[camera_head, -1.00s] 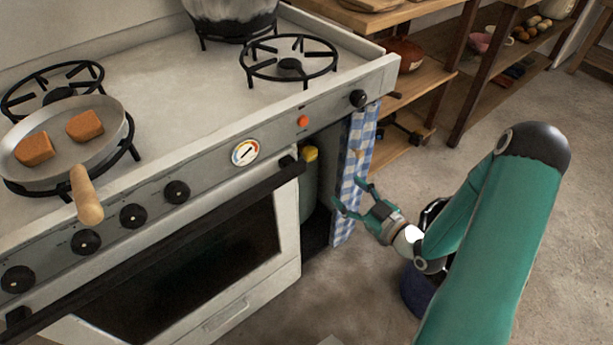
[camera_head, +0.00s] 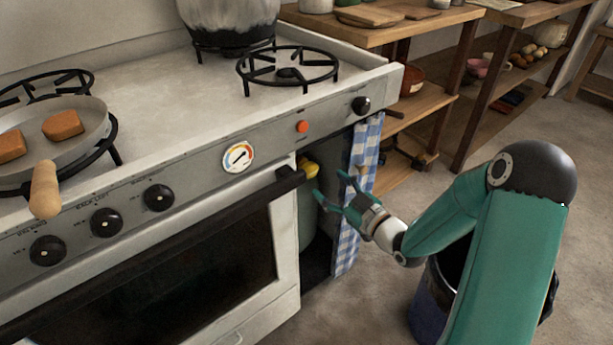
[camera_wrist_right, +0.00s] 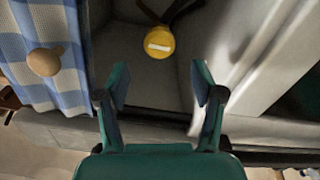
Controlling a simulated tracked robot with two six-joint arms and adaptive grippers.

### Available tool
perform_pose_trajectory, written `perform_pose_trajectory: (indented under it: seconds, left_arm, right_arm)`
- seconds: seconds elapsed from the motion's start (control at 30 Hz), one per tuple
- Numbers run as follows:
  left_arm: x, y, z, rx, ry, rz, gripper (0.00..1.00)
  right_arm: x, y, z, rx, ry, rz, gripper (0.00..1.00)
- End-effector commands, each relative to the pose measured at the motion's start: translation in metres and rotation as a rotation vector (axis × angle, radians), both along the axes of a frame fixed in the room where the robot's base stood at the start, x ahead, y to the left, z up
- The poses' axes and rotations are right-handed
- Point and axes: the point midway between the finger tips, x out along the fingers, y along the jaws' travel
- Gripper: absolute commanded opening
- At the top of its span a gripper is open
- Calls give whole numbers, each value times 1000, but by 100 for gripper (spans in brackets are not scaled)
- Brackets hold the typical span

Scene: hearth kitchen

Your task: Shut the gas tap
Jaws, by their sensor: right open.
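The yellow gas tap (camera_head: 308,167) sits on top of a green gas bottle (camera_head: 308,215), inside the open compartment right of the oven door. In the right wrist view the tap (camera_wrist_right: 159,42) is a round yellow knob with a white mark, beyond and between my fingertips. My right gripper (camera_head: 331,183) is open and empty at the mouth of the compartment, in front of the bottle and apart from the tap. In the wrist view its two fingers (camera_wrist_right: 159,84) are spread. My left gripper is not in view.
A blue checked curtain (camera_head: 350,215) with a wooden knob (camera_wrist_right: 44,61) hangs right of the opening. The black oven handle (camera_head: 170,245) ends just left of it. A dark bucket (camera_head: 430,305) stands on the floor by my right arm. A pan (camera_head: 85,150) sits on the stove.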

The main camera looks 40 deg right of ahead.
Motion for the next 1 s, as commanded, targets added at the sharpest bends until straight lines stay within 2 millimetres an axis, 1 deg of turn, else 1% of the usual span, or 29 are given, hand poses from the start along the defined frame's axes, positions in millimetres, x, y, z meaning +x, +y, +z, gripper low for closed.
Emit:
perform_pose_trajectory:
  seconds: [0.03, 0.2, 0.3, 0.4, 0.57, 0.8, 0.83, 0.87, 1.0]
  left_arm:
    - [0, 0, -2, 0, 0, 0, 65]
    - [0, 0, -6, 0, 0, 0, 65]
    - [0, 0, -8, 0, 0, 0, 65]
    - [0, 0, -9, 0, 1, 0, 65]
    - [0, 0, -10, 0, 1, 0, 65]
    - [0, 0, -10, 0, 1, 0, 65]
    - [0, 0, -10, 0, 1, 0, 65]
    - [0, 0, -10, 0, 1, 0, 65]
    - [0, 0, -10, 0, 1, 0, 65]
  right_arm:
    - [12, 2, -1, -1, -3, 4, 67]
    - [45, 5, -1, -1, -2, 4, 67]
    - [60, 5, -1, 0, -1, 2, 67]
    - [70, 6, -1, 0, 0, 2, 67]
    - [78, 7, -1, 1, 1, 2, 67]
    - [79, 7, 0, 1, 2, 2, 67]
    - [79, 7, 0, 1, 2, 2, 66]
    - [79, 7, 0, 1, 2, 2, 61]
    - [79, 7, 0, 1, 1, 2, 37]
